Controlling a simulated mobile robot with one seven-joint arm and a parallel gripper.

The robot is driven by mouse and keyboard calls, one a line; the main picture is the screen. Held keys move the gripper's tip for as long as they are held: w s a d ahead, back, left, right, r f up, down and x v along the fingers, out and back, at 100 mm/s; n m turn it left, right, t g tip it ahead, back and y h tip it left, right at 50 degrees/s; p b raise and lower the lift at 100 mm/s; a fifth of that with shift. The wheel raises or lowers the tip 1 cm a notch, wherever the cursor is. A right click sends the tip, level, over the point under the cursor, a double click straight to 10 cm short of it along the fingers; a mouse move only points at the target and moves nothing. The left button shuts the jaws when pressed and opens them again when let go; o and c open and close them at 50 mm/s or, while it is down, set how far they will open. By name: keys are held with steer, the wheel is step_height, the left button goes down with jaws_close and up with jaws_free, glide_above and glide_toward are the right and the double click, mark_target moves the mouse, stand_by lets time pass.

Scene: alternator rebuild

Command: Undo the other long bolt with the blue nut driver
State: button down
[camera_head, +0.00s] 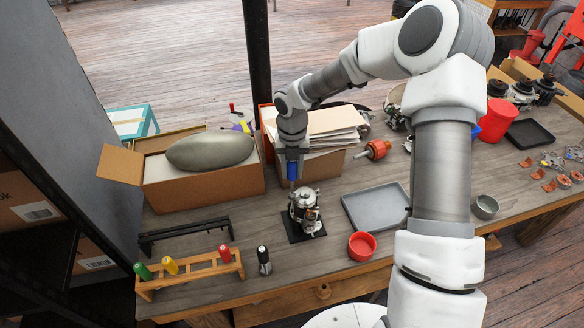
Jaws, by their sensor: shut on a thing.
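My gripper (291,153) points down and is shut on the blue nut driver (292,170). The driver hangs upright, with its shaft pointing down just above the alternator (305,200). The alternator is a silvery, metallic unit standing on a black base plate (311,236) in the middle of the bench. The driver's tip is at or close to the alternator's top left edge; I cannot tell whether it touches a bolt. The long bolts are too small to make out.
A wooden rack (190,273) with green, yellow and red drivers stands front left, beside a dark-handled tool (264,262). A grey tray (378,207), red bowl (362,246) and grey bowl (485,206) lie right. Boxes stand behind, including an open cardboard box (202,188).

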steer(key=shift+n, duration=0.7)
steer(key=shift+r, duration=0.1)
steer(key=n, duration=0.7)
steer(key=shift+r, duration=0.1)
